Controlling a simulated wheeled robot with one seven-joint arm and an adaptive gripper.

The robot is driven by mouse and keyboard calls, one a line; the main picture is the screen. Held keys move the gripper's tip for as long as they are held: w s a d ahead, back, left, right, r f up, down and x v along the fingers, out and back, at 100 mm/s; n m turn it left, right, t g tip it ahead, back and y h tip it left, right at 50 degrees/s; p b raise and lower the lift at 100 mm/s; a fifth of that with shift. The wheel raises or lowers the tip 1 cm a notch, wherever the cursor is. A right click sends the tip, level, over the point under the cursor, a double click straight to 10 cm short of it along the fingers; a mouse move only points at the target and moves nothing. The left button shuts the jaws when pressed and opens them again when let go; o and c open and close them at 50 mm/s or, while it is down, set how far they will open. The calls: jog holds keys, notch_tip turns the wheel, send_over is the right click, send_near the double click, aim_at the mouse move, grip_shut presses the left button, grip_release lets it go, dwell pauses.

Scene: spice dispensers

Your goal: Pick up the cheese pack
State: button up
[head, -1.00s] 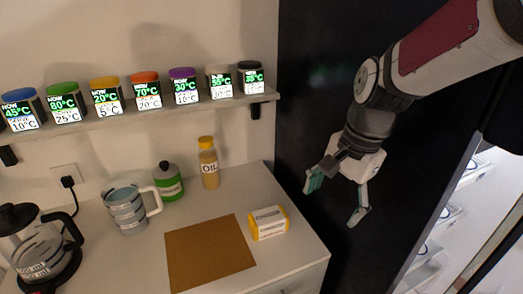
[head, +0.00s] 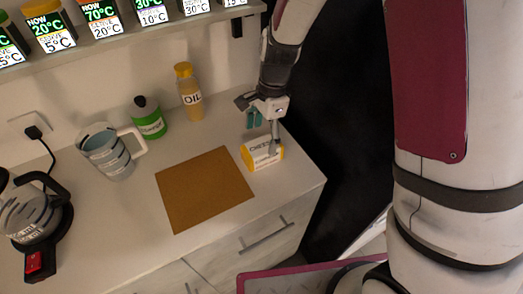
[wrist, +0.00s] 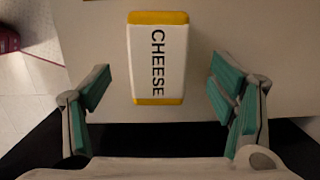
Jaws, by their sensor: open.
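The cheese pack (head: 260,156) is a white block with yellow ends and lies on the counter near its right edge. In the wrist view the cheese pack (wrist: 157,60) shows the word CHEESE and sits between and slightly ahead of the two fingers. My gripper (head: 264,135) is at the pack in the head view, with one finger in front of part of it. In the wrist view my gripper (wrist: 160,95) is open, its green-padded fingers on either side of the pack with a gap at each side. I see no contact.
A brown mat (head: 204,188) lies left of the pack. A shelf (head: 120,45) with several spice dispensers runs above. A dark panel (head: 345,110) stands at the right.

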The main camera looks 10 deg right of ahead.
aim_at(263, 145)
jog(key=shift+s+a+f, duration=0.1)
jog(key=shift+f, duration=1.4)
jog(key=shift+s+a+f, duration=0.1)
jog(key=shift+f, duration=1.4)
jog(key=shift+c, duration=0.4)
jog(key=shift+d, duration=0.1)
jog(key=c, duration=1.4)
